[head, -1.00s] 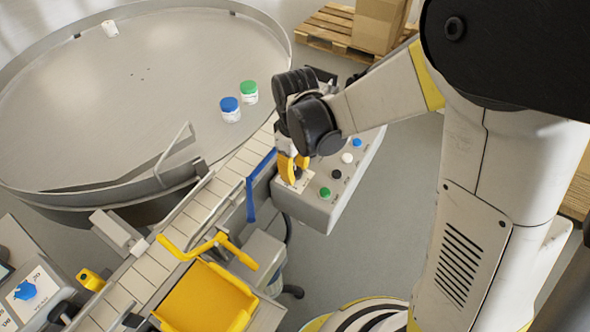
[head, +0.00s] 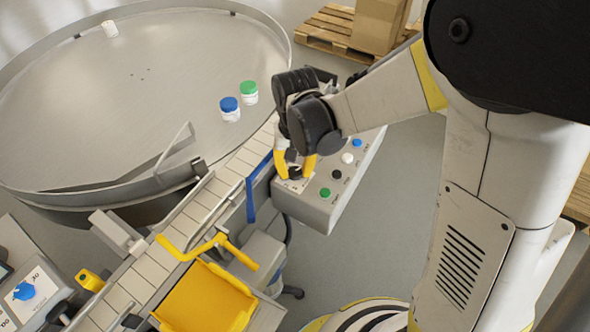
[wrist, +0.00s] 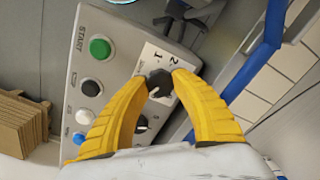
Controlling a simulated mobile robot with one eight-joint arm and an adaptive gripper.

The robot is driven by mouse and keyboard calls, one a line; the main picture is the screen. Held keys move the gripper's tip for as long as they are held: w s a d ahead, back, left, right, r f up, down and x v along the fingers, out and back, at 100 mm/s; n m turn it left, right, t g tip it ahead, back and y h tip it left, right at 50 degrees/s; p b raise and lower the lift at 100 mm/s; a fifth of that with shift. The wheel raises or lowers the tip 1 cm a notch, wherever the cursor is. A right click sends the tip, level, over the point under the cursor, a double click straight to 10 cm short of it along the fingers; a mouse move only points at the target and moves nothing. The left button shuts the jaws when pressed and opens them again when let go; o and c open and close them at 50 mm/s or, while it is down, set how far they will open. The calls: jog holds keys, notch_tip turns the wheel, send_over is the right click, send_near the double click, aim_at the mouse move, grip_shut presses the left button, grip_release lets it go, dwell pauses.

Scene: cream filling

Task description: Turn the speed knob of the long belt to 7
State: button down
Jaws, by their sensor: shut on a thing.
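The grey control box (head: 318,208) stands beside the conveyor with a row of buttons and a white label plate. In the wrist view, a black knob (wrist: 160,84) sits on that plate, with the digits 1 and 2 printed by it. A white mark shows on the knob's lower side; its exact reading cannot be told. My gripper (head: 295,174) is shut on this knob, one yellow fingertip on each side; it also shows in the wrist view (wrist: 160,80). A second black knob (wrist: 142,123) with a white mark lies between the fingers, nearer the palm.
A green START button (head: 325,193), a black button (head: 337,174), a white one (head: 347,157) and a blue one (head: 358,143) line the box. A blue rail (head: 250,195) and the slatted belt (head: 212,198) run close on the left. Lidded jars (head: 230,108) stand on the round table.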

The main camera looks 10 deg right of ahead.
aim_at(296, 171)
jog(key=shift+m, duration=0.6)
jog(key=c, duration=1)
grip_release()
notch_tip(296, 171, up, 12)
jog(key=shift+d, duration=0.1)
